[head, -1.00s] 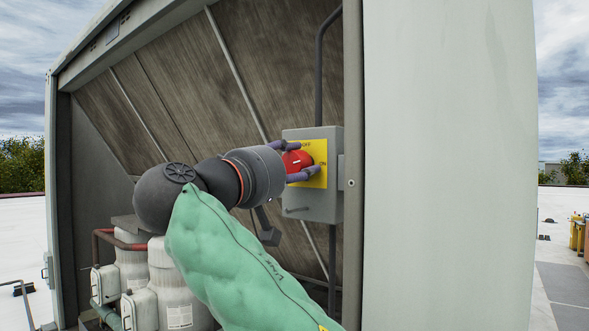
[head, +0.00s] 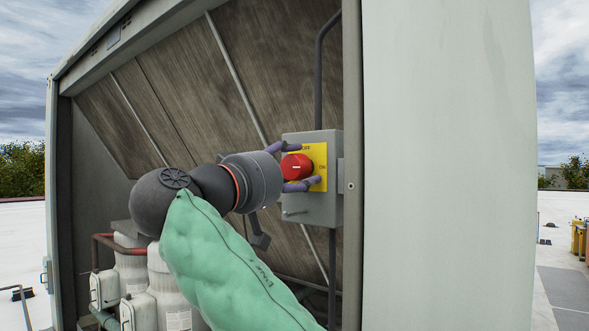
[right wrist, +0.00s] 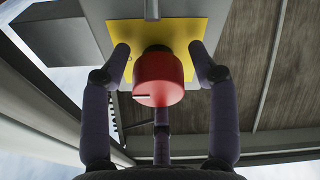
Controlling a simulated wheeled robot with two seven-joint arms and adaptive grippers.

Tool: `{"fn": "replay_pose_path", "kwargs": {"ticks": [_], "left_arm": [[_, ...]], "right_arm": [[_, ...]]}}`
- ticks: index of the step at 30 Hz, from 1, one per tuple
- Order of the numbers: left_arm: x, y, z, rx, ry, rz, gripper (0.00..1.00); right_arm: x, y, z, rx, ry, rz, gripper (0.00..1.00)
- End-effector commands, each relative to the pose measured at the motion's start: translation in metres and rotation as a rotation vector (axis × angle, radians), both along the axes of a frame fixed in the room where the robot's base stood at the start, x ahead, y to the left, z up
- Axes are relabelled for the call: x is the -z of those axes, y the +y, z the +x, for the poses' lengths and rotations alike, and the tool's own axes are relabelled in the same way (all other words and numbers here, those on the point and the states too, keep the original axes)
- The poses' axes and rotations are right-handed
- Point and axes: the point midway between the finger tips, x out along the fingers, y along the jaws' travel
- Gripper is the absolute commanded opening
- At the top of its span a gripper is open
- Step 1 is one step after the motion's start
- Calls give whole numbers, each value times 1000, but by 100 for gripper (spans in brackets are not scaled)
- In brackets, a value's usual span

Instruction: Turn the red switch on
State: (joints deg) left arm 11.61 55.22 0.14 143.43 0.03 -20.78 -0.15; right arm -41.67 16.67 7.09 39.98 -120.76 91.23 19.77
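The red switch (head: 296,167) is a round knob on a yellow plate (head: 320,157) marked OFF at the top and ON at the right. The plate is on a grey box (head: 318,211). The knob's white mark lies level, toward the ON side; in the right wrist view the knob (right wrist: 158,80) shows this mark at its left edge. My right gripper (head: 295,166) is in front of the box, its fingers spread around the knob. In the right wrist view two fingers stand apart from the knob at the sides; a third is partly hidden behind it. My left gripper is out of view.
A tall pale panel (head: 448,160) stands right of the box. A dark conduit (head: 320,75) runs up from the box. White tanks (head: 166,285) with red pipes stand below left of my arm. A slanted brown finned wall (head: 170,85) lies behind.

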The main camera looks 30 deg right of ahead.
Motion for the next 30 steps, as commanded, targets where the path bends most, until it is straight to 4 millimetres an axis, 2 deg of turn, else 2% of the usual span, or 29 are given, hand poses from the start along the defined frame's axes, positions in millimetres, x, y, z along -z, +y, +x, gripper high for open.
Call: {"fn": "replay_pose_path", "kwargs": {"ticks": [10,14,30], "left_arm": [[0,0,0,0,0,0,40],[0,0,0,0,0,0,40],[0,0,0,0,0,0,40]], "right_arm": [[-2,0,-1,0,-4,-2,70],[-1,8,-4,-2,-4,-2,70],[14,94,-40,-2,-3,-2,70]]}}
